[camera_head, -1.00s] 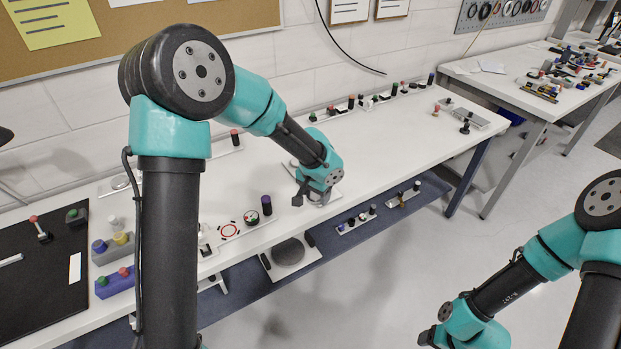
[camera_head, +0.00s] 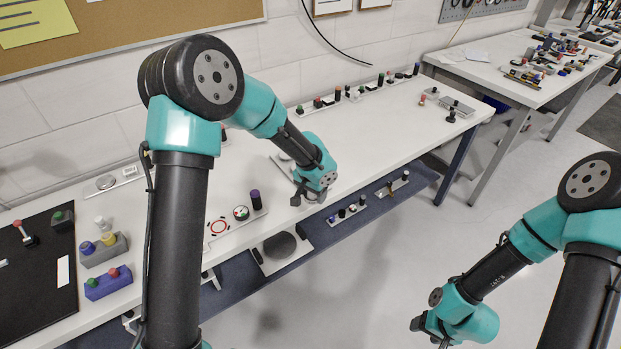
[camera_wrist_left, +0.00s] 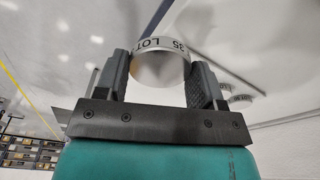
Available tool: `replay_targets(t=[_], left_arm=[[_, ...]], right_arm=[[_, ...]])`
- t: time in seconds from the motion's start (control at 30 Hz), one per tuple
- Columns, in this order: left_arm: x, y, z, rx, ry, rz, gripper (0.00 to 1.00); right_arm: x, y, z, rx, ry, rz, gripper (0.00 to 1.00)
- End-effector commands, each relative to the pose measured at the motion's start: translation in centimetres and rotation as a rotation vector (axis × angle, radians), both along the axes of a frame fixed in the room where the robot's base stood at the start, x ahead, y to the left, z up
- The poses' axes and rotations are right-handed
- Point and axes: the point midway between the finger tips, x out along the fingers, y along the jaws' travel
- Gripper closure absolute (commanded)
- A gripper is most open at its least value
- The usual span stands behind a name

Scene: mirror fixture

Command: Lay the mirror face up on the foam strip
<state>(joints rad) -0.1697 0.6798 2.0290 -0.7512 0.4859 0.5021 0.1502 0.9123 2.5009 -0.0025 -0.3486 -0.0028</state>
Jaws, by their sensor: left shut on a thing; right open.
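My left gripper (camera_head: 308,194) is low by the front edge of the white bench. In the left wrist view its jaws (camera_wrist_left: 160,62) are shut on a short round piece (camera_wrist_left: 160,68) with a silvery curved side and a printed band reading "LOT"; it may be the mirror. In the head view the arm and gripper hide this piece. My right gripper (camera_head: 430,328) is open and empty over the floor, right of the bench. I cannot make out the foam strip for certain in either view.
A pale plate (camera_head: 281,163) lies behind the left gripper. Blue and grey button boxes (camera_head: 108,283) stand by a black mat (camera_head: 25,300). Small parts line the bench's back edge.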

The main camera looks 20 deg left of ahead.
Motion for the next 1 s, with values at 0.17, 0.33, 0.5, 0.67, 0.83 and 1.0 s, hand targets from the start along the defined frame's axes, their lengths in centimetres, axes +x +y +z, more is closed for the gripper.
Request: replay_targets(t=[0.17, 0.33, 0.5, 0.67, 0.83, 1.0], left_arm=[[3.5, 1.0, -0.4, 0.000, -0.002, 0.002, 0.76], [6.4, 1.8, -0.7, 0.001, -0.001, 0.001, 0.76], [8.8, 2.6, -0.9, 0.001, -0.001, 0.001, 0.76], [9.6, 2.8, -0.9, 0.001, 0.000, -0.001, 0.76], [9.6, 2.8, -0.9, 0.001, 0.000, -0.001, 0.76], [9.9, 2.9, -1.0, 0.000, 0.000, 0.000, 0.76]], right_arm=[[0.0, 0.0, 0.0, 0.000, 0.000, 0.000, 0.38], [0.0, 0.0, 0.0, 0.000, 0.000, 0.000, 0.38], [0.0, 0.0, 0.0, 0.000, 0.000, 0.000, 0.38], [0.0, 0.0, 0.0, 0.000, 0.000, 0.000, 0.38], [0.0, 0.0, 0.0, 0.000, 0.000, 0.000, 0.38], [0.0, 0.0, 0.0, 0.000, 0.000, 0.000, 0.38]])
